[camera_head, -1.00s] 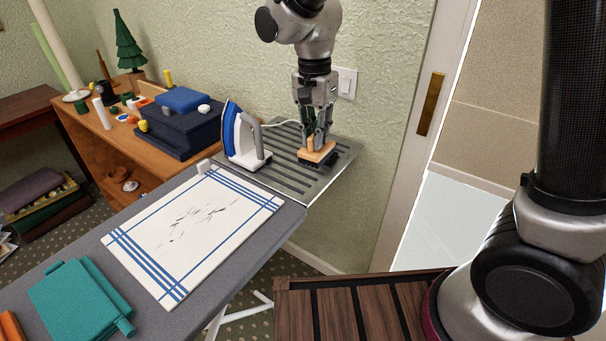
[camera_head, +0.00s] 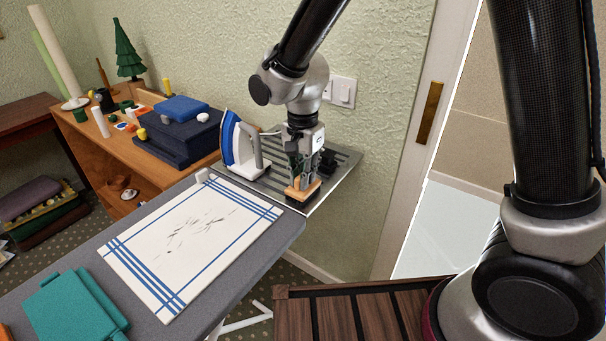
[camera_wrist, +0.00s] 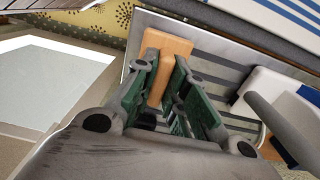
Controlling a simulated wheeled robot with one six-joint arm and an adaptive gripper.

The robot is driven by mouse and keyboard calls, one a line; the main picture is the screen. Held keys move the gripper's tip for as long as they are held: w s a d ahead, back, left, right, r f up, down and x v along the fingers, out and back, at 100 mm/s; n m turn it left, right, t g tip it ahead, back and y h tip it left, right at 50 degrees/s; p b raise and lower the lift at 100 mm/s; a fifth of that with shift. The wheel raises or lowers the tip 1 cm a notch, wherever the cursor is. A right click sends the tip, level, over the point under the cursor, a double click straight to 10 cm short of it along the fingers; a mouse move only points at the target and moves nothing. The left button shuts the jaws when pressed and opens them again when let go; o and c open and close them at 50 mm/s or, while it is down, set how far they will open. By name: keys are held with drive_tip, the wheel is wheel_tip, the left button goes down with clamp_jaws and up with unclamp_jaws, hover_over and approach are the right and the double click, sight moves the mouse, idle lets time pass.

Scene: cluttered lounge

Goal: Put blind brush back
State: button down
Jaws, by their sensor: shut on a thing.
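The brush (camera_head: 302,191) has a tan wooden block and dark bristles below. My gripper (camera_head: 303,179) is shut on its wooden block from above. In the head view the brush is at the near end of the grey slatted iron rest (camera_head: 338,181); I cannot tell whether the bristles touch it. In the wrist view the wooden block (camera_wrist: 168,60) lies between the green-padded fingers of my gripper (camera_wrist: 160,95); the bristles are mostly hidden. A white cloth with blue stripes (camera_head: 150,285) lies on the ironing board with dark specks on its middle.
A blue and white iron (camera_head: 236,150) stands on the rest, just left of my gripper. A teal folded item (camera_head: 75,310) lies on the board (camera_head: 225,275). A wooden shelf (camera_head: 105,160) with blue boxes is behind. The wall with switches (camera_head: 343,92) is close behind my gripper.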

drive_tip(key=c, duration=1.4)
unclamp_jaws()
drive_tip(key=shift+c, duration=0.2)
wheel_tip(320, 180, up, 12)
drive_tip(key=d+r+n+t, duration=0.15)
drive_tip(key=d+r, duration=0.35)
drive_tip(key=d, duration=0.6)
drive_tip(key=s+d+r+n+t, duration=0.1)
drive_tip(key=s+d+n, duration=0.2)
drive_tip(key=s+d, duration=0.5)
drive_tip(key=s+d+r+n+t, duration=0.1)
drive_tip(key=s+d+r+n, duration=0.1)
drive_tip(key=s+d, duration=0.6)
drive_tip(key=d+n, duration=0.1)
drive_tip(key=d, duration=0.5)
drive_tip(key=shift+s+t, duration=0.3)
drive_tip(key=shift+t, duration=0.05)
